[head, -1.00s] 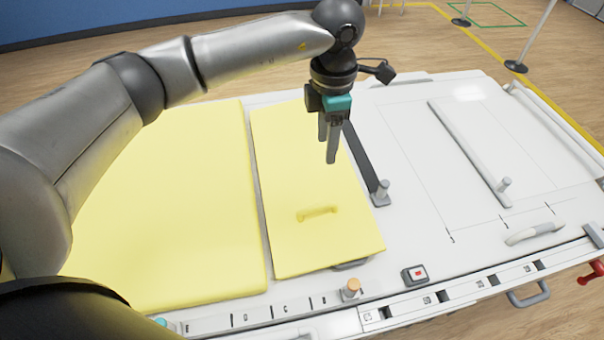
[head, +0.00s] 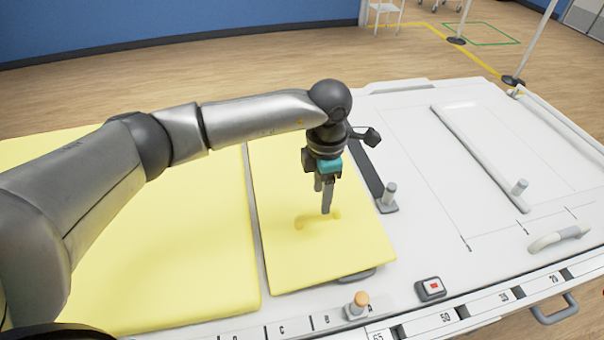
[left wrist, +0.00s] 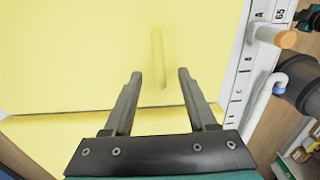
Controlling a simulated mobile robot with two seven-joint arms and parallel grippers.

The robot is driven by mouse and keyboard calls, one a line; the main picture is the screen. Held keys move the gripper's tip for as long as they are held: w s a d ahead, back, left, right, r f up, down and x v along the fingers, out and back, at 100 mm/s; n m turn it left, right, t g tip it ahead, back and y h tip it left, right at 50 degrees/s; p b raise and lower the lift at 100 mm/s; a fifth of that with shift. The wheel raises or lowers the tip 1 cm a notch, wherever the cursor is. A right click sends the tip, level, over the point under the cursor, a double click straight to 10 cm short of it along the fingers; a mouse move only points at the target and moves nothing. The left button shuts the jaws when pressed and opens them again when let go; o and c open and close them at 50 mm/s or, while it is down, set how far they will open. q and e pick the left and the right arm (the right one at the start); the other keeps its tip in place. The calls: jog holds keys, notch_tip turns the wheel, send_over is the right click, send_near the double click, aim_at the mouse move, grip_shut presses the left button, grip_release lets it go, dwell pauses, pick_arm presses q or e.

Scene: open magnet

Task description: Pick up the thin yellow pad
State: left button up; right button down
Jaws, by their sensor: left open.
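The thin yellow pad (head: 300,255) lies flat on the white table, with a raised yellow handle (head: 312,220) on its upper face. My left gripper (head: 323,202) points down above this pad, close to the handle, and is open and empty. In the left wrist view the left gripper (left wrist: 158,74) has its two fingers apart, with the handle (left wrist: 157,57) seen between and beyond the tips. The thin pad (left wrist: 80,60) fills most of that view. Fingers hide part of the handle in the head view. My right gripper is not in view.
A larger yellow pad (head: 190,260) lies just left across a narrow gap. A dark strip with a grey peg (head: 389,196) stands right of the thin pad. An orange-topped knob (head: 358,303) and a red-button box (head: 430,288) sit near the front edge.

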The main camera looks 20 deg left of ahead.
aim_at(319, 209)
pick_arm(q)
jog(key=shift+f, duration=1.3)
notch_tip(319, 209, down, 4)
jog(key=shift+s+a+r+b, duration=0.1)
jog(key=shift+a+r+b, duration=0.05)
jog(key=shift+b, duration=0.45)
jog(key=shift+f, duration=0.25)
jog(key=c, duration=0.6)
grip_shut()
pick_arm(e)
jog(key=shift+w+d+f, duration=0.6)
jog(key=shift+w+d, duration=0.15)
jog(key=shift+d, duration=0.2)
pick_arm(q)
jog(key=shift+r, duration=0.1)
